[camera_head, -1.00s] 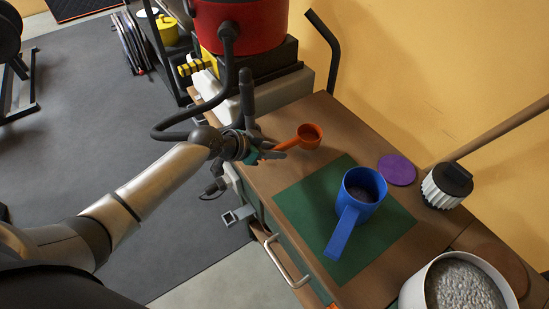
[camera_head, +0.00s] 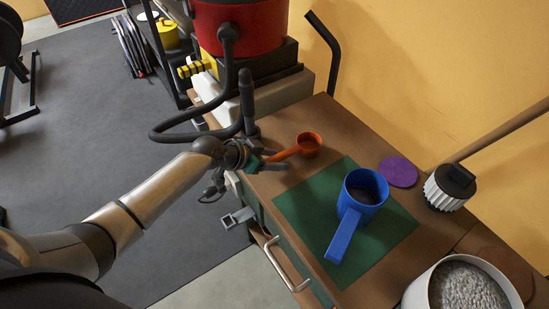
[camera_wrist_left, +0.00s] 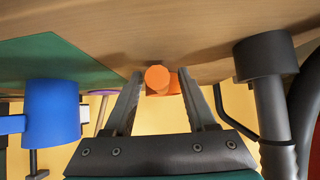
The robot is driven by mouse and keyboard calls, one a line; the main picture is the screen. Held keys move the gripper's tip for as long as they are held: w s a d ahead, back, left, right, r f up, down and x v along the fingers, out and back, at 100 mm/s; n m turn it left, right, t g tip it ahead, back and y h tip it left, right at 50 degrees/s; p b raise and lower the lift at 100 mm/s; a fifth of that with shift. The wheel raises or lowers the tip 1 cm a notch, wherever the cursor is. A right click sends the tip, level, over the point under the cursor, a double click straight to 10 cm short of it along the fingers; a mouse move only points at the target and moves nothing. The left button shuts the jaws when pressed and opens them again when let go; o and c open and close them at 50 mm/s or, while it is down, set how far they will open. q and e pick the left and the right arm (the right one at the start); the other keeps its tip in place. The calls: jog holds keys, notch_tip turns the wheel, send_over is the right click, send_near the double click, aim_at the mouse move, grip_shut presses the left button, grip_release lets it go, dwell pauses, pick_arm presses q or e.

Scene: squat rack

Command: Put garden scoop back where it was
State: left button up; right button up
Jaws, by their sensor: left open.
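An orange scoop (camera_head: 309,144) is at the far end of the wooden bench top, its handle pointing left. My left gripper (camera_head: 272,161) is at the handle's end. In the left wrist view the round handle end (camera_wrist_left: 157,78) shows between the open fingers of the left gripper (camera_wrist_left: 158,84), with gaps on both sides. My right gripper is not in view.
A black hose and upright wand (camera_head: 247,100) from a red vacuum (camera_head: 240,27) stand close beside my left gripper. A drawer handle (camera_head: 282,263) juts out in front.

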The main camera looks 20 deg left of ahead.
pick_arm(q)
jog(key=shift+r, duration=0.15)
jog(key=p+v, duration=0.3)
jog(key=v, duration=0.9)
jog(key=s+a+f+n+g+y, duration=0.15)
jog(key=s+f, duration=0.25)
jog(key=f, duration=0.4)
jog(key=s+a+f+n+y, duration=0.2)
jog(key=s+a+f, duration=0.15)
jog(key=f, duration=0.55)
jog(key=s+a+f+n+g+y, duration=0.15)
jog(key=s+f, duration=0.25)
jog(key=f, duration=0.4)
jog(key=s+d+f+g, duration=0.1)
jog(key=s+d+f, duration=0.2)
jog(key=s, duration=0.5)
jog(key=s+d+f+g, duration=0.1)
jog(key=s+d+f, duration=0.2)
jog(key=s, duration=0.6)
jog(key=s+d+f+g+y, duration=0.1)
jog(key=s+d+f, duration=0.2)
jog(key=s+f, duration=0.4)
jog(key=shift+s+g, duration=0.4)
jog(key=shift+s, duration=0.65)
